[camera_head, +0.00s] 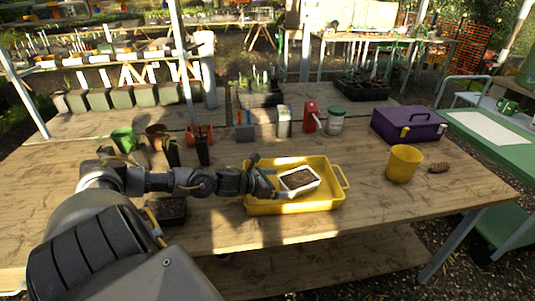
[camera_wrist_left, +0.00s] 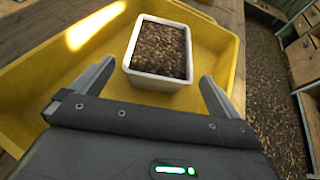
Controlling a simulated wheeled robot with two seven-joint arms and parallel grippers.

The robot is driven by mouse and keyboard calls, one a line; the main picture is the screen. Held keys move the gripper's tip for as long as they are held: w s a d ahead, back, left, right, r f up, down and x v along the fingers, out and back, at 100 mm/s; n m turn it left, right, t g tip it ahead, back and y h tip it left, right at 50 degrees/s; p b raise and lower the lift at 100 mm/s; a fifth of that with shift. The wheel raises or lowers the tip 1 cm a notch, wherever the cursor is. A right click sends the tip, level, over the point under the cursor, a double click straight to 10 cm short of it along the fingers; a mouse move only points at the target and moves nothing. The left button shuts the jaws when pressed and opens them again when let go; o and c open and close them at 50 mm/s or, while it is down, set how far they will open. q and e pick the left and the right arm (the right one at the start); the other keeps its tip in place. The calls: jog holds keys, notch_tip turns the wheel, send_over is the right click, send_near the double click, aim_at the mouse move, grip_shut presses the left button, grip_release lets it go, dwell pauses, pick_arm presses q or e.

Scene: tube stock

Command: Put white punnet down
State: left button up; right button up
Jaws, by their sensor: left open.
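The white punnet (camera_head: 299,180) is filled with brown soil and sits inside the yellow tray (camera_head: 297,206). In the left wrist view the white punnet (camera_wrist_left: 160,78) stands upright on the floor of the yellow tray (camera_wrist_left: 213,22), just ahead of my fingers. My left gripper (camera_head: 272,187) is at the punnet's left side in the head view. In the wrist view my left gripper (camera_wrist_left: 155,88) is open, with one finger on each side of the punnet and a visible gap at each. My right gripper is in neither view.
A yellow pot (camera_head: 403,163) and a brown cone-like object (camera_head: 438,168) lie right of the tray. A purple box (camera_head: 408,124) stands at the back right. A dark tray (camera_head: 172,211) is beside my arm. Clear wood lies right of the tray.

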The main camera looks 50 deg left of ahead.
pick_arm(q)
jog(key=v, duration=0.4)
jog(key=shift+s, duration=0.1)
jog(key=shift+s+a+r, duration=0.2)
jog(key=shift+s+r, duration=0.15)
jog(key=shift+s, duration=0.25)
